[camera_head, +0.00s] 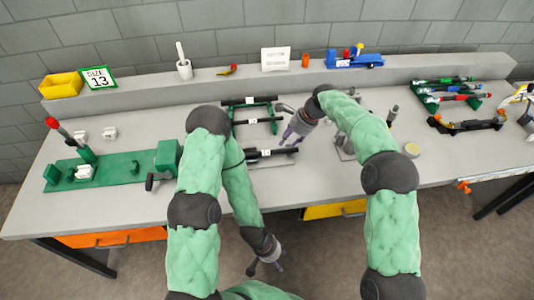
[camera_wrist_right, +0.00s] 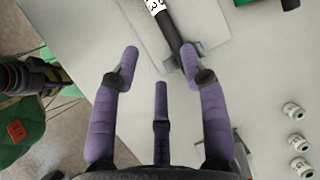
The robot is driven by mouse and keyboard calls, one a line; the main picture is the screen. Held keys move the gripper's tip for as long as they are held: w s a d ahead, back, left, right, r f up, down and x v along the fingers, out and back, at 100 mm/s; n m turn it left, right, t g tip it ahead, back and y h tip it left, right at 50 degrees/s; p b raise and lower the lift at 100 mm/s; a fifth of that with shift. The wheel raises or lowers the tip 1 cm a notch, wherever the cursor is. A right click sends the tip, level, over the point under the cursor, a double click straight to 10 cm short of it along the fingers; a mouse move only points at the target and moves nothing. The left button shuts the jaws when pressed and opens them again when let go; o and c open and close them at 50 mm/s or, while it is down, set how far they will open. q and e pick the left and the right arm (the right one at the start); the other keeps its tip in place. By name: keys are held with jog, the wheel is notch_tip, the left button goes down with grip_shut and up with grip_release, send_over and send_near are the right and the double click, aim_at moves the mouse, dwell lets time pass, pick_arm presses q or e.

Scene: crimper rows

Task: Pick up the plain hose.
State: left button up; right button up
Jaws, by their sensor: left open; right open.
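Several black hoses with white labels lie at the middle of the bench. One (camera_head: 282,152) lies nearest the front. Two more, a back one (camera_head: 240,102) and a middle one (camera_head: 265,120), rest on a green rack. I cannot tell which is the plain one. My right gripper (camera_head: 292,136) is open and empty above the bench, just behind the front hose's right end. In the right wrist view its purple fingers (camera_wrist_right: 162,75) are spread, and a labelled black hose (camera_wrist_right: 173,28) ends near the right fingertip. My left gripper (camera_head: 264,266) is open and empty, low in front of the bench.
A green fixture (camera_head: 120,170) with a red-topped lever stands at left. Hoses with green, red and blue parts (camera_head: 445,97) lie on a green rack at right, near a black-and-orange tool (camera_head: 465,125). A ledge (camera_head: 210,85) runs along the back. Bare bench (camera_head: 110,208) shows at front left.

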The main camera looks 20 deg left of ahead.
aim_at(276, 152)
jog(key=b+x, duration=0.1)
jog(key=x, duration=0.4)
jog(key=shift+d, duration=0.1)
jog(key=shift+w+b+x, duration=0.2)
jog(key=shift+b+x, duration=0.9)
jog(key=shift+x, duration=1.45)
grip_shut()
